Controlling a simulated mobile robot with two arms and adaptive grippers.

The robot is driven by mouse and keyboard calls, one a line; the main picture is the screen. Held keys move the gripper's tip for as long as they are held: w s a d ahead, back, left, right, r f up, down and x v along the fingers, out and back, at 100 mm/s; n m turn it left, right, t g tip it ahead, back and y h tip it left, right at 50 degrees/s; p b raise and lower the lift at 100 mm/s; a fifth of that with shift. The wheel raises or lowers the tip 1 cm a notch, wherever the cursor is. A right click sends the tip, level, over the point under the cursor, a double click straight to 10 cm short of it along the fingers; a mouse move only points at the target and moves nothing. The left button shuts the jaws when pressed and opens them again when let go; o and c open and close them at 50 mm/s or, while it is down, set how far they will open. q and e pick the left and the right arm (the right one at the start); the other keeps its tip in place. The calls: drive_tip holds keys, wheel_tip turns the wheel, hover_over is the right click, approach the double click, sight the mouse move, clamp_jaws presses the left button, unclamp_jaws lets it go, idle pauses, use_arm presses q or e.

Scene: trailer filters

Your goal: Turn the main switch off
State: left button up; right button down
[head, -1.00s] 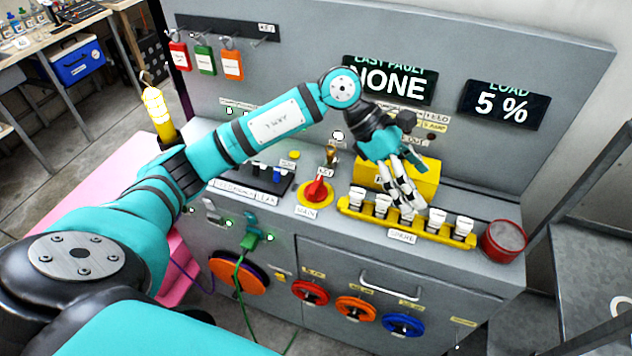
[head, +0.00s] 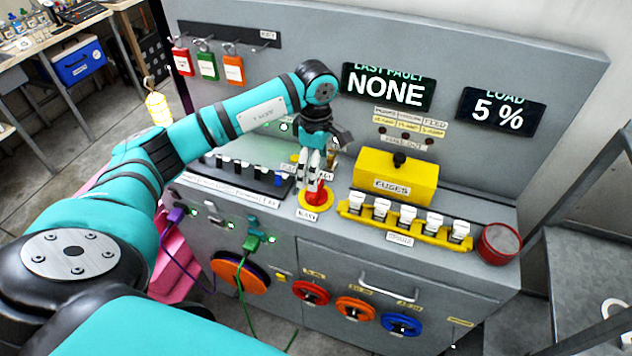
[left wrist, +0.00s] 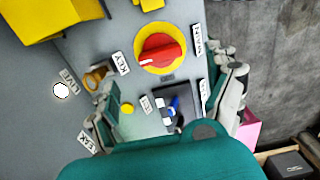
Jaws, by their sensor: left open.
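The main switch (head: 317,196) is a red rotary knob on a yellow round plate, on the console's top ledge. It also shows in the left wrist view (left wrist: 160,52), with a white mark on the red handle and a MAIN label beside it. My left gripper (head: 312,182) points down at the switch and hides part of the knob in the head view. Whether the fingers touch the knob cannot be told. My right gripper is not in view.
A yellow FUSES box (head: 396,176) and a yellow rack of white fuses (head: 406,222) stand right of the switch. A breaker row (head: 238,174) lies to the left. A red round tin (head: 499,243) sits at the ledge's right end. A key with its label (left wrist: 97,78) is close to the switch.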

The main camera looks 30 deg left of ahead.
use_arm(q)
wheel_tip(320, 180, down, 7)
drive_tip(key=shift+f+p, duration=0.15)
drive_tip(key=shift+p, duration=0.55)
drive_tip(key=c, duration=1.2)
